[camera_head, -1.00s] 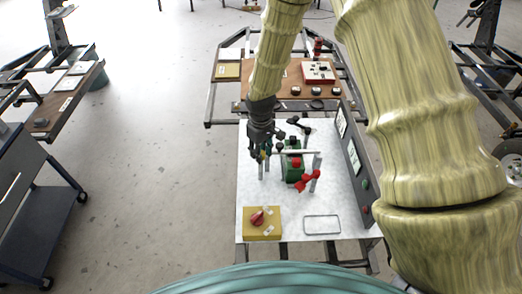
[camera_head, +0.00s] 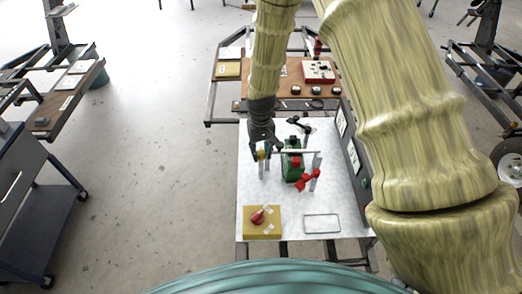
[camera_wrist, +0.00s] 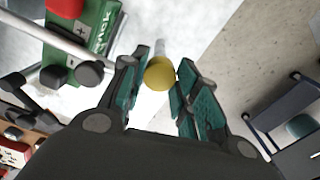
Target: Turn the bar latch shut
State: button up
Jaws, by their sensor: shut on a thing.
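A pale bar (camera_head: 300,152) runs across the top of a green block (camera_head: 291,165) with red parts, between upright posts on the white table. The bar and green block also show at the upper left of the wrist view (camera_wrist: 55,42). A yellow round knob (camera_head: 262,155) sits on the left post. In the wrist view the knob (camera_wrist: 160,73) is between my fingers, with a pale post beyond it. My gripper (camera_wrist: 158,88) is shut on the yellow knob, pointing down in the head view (camera_head: 261,148). Its exact contact is partly hidden.
A dark panel (camera_head: 353,150) edges the right. Free floor is at left.

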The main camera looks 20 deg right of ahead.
aim_at(261, 152)
jog(key=shift+w+r, duration=0.1)
jog(key=o, duration=1)
notch_tip(261, 152, up, 12)
dwell(0.7)
